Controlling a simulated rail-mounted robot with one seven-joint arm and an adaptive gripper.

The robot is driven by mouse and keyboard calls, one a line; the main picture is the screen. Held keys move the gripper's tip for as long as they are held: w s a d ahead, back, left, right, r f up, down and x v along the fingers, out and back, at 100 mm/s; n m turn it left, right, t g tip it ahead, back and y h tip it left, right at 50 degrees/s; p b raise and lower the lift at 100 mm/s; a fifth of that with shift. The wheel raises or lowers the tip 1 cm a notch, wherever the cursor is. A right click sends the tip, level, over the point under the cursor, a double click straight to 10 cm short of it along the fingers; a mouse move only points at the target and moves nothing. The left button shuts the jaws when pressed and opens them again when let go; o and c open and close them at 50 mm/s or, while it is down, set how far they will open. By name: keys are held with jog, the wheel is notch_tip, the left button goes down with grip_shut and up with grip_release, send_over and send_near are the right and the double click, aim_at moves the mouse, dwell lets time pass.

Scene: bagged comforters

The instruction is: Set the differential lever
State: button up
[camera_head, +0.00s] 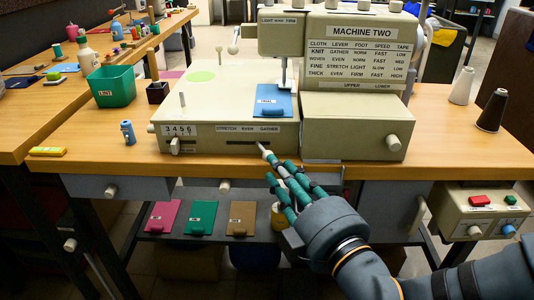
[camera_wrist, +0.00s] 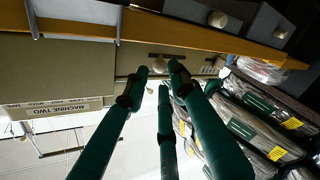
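The cream sewing machine (camera_head: 225,100) is labelled MACHINE TWO. Its front panel has a slot (camera_head: 240,142) under the words STRETCH EVEN GATHER. A pale lever knob (camera_head: 261,147) sits at the slot's right end, under GATHER. My gripper (camera_head: 271,162), with dark green fingers, reaches up to the knob from below right. In the wrist view, my gripper (camera_wrist: 160,75) has its fingertips apart, with a pale knob (camera_wrist: 157,64) between them; I cannot tell whether they touch it. A chart (camera_head: 360,62) on the machine lists cloth, lever, foot, speed and tape settings.
A blue card (camera_head: 272,103) lies on the machine bed under the needle. Another pale knob (camera_head: 174,146) sits left on the panel, below number windows. A control box (camera_head: 480,212) hangs at right. Pink, green and brown cards (camera_head: 200,219) lie on a shelf below.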

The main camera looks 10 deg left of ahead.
aim_at(263, 150)
jog(key=x, duration=0.6)
jog(key=shift+b, duration=0.4)
jog(key=shift+c, duration=1)
jog(key=c, duration=0.4)
grip_shut()
